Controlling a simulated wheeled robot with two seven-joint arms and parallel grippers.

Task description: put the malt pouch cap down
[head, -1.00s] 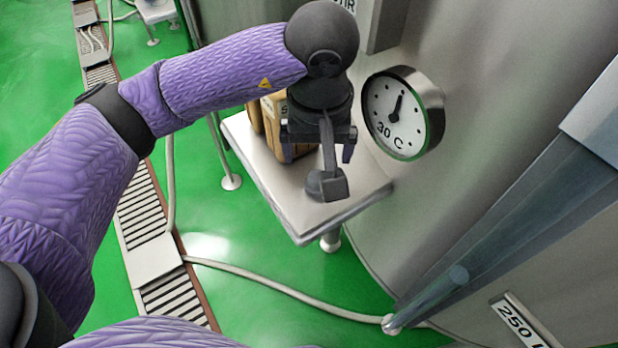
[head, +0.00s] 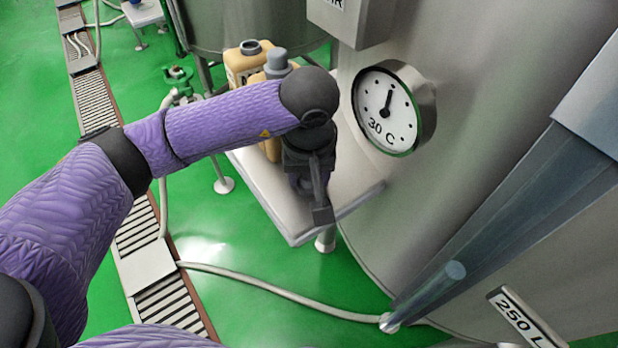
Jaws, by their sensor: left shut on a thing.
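My left gripper (head: 308,184) points down over the small metal table (head: 292,226), in front of the tan containers. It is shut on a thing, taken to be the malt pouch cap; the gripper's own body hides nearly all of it. I cannot tell whether it touches the table top. One tan container (head: 236,68) has an open-looking dark neck. The other tan container (head: 258,80) carries a grey cap (head: 276,60) and is partly hidden by my arm. My right gripper is not in view.
A large steel tank with a round dial (head: 387,112) stands close to the right of my gripper. A sloping metal bar (head: 480,240) crosses the right side. The front of the table is bare. A hose (head: 270,290) lies on the green floor.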

